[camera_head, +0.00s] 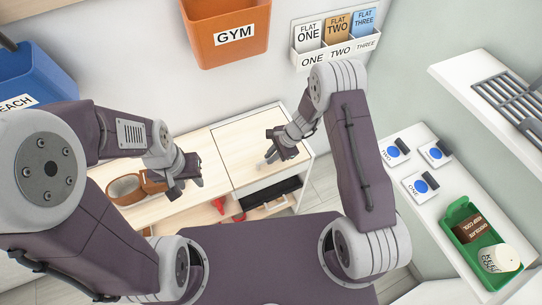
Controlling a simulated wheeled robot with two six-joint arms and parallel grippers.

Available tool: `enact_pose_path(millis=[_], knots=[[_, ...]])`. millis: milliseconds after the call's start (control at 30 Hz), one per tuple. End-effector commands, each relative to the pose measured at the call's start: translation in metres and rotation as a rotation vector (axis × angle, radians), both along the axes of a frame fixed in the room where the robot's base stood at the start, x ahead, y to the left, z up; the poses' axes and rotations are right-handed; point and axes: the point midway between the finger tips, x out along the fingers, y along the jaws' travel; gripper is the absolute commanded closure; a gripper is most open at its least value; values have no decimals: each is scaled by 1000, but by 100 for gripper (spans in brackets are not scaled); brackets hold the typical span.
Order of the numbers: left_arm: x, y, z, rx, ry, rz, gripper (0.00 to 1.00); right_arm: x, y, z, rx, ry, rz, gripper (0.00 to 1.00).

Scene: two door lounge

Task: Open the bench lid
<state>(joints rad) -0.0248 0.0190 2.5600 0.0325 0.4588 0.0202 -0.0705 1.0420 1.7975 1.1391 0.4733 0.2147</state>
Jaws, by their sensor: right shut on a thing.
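The bench (187,147) is a low pale-wood unit against the back wall. Its lid (236,148) is the right-hand square panel of the top and looks flat and closed. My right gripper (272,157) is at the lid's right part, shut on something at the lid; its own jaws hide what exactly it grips. My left gripper (186,186) hangs over the left part of the bench top, beside a brown basket (124,190). Its fingers look apart with nothing between them.
An orange GYM bin (226,45) and a card holder (335,51) hang on the back wall. A blue bin (35,75) is at left. Red and black things (283,188) show under the bench. At right, a shelf holds blue-button boxes (421,187) and a green crate (463,211).

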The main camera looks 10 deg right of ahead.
Motion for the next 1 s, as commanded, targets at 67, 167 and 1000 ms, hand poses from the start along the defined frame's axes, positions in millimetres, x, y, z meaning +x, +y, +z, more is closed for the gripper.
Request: enact_pose_path(millis=[67,167,1000], knots=[[0,0,0,0,0,0,64,0,0,0,2,1,1,100],[0,0,3,0,0,0,64,0,1,3,2,1,1,100],[0,0,93,0,0,0,64,67,22,123,2,-10,-2,100]])
